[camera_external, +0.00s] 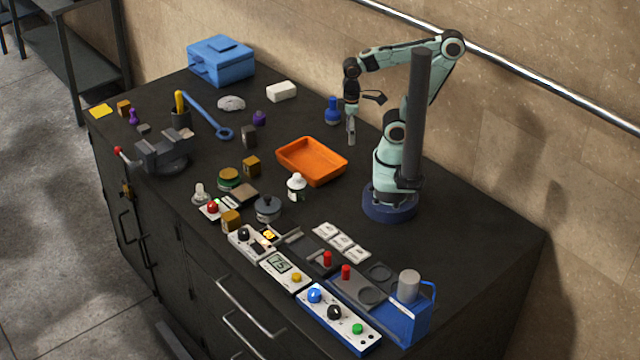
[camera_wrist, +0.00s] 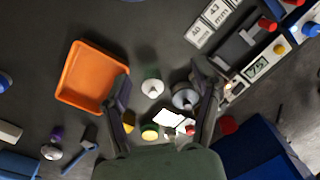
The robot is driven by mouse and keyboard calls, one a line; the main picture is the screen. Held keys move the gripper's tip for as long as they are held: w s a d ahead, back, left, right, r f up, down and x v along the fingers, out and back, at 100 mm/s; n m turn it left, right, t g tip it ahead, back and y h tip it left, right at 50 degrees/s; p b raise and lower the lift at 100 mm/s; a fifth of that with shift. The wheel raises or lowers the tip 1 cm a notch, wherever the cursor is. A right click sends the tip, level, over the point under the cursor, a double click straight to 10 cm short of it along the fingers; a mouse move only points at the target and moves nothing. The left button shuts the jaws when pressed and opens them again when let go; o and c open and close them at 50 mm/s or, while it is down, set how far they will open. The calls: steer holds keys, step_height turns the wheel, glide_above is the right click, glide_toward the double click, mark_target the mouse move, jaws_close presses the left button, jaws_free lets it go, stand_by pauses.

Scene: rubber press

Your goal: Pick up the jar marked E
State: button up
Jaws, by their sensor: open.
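No letter E is legible, so I cannot tell which jar carries it. A white bottle-like jar (camera_external: 297,187) stands left of centre in front of the orange tray. It also shows in the wrist view (camera_wrist: 152,87), between my finger tips in the picture. A dark grey lidded pot (camera_external: 267,208) stands beside it, and it shows in the wrist view (camera_wrist: 184,97) near the right finger. A green-and-yellow round jar (camera_external: 228,178) is farther left. My gripper (camera_external: 364,118) is open and empty, high above the table behind the tray; its fingers (camera_wrist: 160,80) are spread wide.
The orange tray (camera_external: 312,177) lies near the jars. A blue flask (camera_external: 332,110) stands near my gripper, and a wooden block (camera_external: 251,166) near the green jar. Control boxes (camera_external: 338,318) and a blue press (camera_external: 408,310) line the front. A vise (camera_external: 163,152) is at left.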

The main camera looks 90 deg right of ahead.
steer(key=o, duration=0.4)
steer(key=shift+o, duration=0.2)
steer(key=t, duration=0.4)
glide_above(297, 175)
steer(key=w+a, duration=0.1)
step_height(297, 175, down, 5)
steer(key=shift+g+h, duration=0.4)
steer(key=shift+g, duration=0.5)
steer(key=f, duration=0.2)
steer(key=w+f, duration=0.1)
steer(key=f, duration=0.1)
steer(key=d+f, duration=0.1)
steer(key=f, duration=0.1)
steer(key=shift+w+f, duration=0.15)
steer(key=shift+f, duration=0.05)
steer(key=f, duration=0.1)
steer(key=s+f+g, duration=0.1)
steer(key=f, duration=0.1)
steer(key=s+f+g, duration=0.1)
steer(key=f, duration=0.1)
steer(key=shift+s+d, duration=0.1)
steer(key=shift+s, duration=0.05)
step_height(297, 175, down, 7)
steer(key=shift+r, duration=0.1)
